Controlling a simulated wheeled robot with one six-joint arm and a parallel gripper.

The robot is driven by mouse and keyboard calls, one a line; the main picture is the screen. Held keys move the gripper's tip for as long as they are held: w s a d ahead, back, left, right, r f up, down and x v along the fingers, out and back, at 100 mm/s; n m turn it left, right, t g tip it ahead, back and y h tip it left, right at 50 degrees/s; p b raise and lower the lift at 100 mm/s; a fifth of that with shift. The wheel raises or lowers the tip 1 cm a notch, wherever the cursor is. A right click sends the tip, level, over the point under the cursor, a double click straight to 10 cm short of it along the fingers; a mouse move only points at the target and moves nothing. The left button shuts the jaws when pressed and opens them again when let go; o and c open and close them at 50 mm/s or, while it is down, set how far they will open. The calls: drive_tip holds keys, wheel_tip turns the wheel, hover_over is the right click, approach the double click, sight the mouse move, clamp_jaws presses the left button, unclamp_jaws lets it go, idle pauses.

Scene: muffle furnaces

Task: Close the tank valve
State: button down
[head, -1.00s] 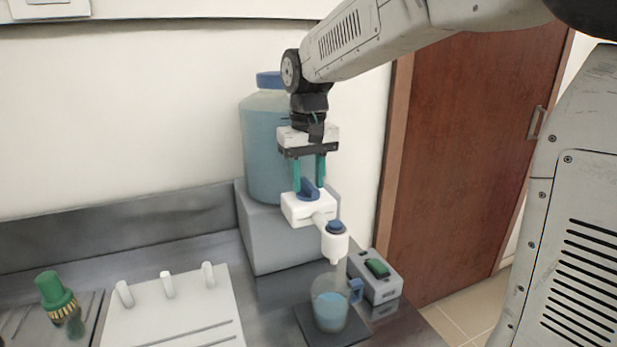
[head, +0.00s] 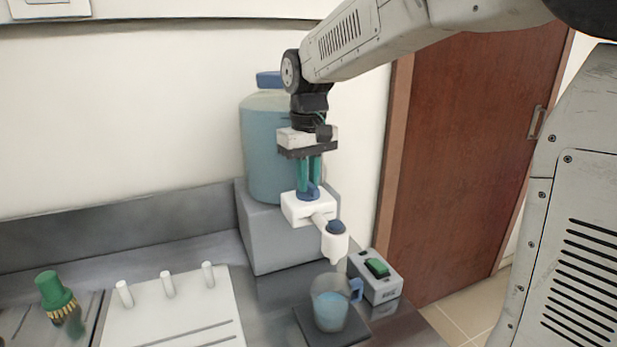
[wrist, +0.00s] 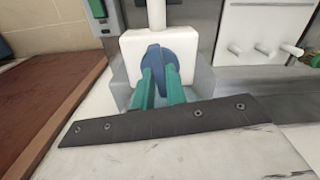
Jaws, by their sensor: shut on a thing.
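The blue valve handle (head: 308,191) sits on top of the white valve body (head: 297,208) at the front of the tank. In the wrist view the blue handle (wrist: 155,66) stands against the white valve body (wrist: 130,48). My gripper (head: 309,184) points down from above, its green fingers shut on the handle; the fingertips also show in the wrist view (wrist: 160,75). The large tank (head: 262,150) with blue liquid and a blue cap stands behind on a grey block. A clear mug (head: 331,305) holding blue liquid stands under the white spout (head: 334,245).
A grey box with a green switch (head: 377,267) stands right of the mug. The wall and backsplash lie behind; a brown door (head: 480,150) is at right.

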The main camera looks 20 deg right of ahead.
drive_tip(key=n, duration=0.5)
drive_tip(key=shift+n, duration=2.5)
drive_tip(key=c, duration=1.4)
unclamp_jaws()
drive_tip(key=shift+c, duration=0.2)
drive_tip(key=shift+r, duration=3.95)
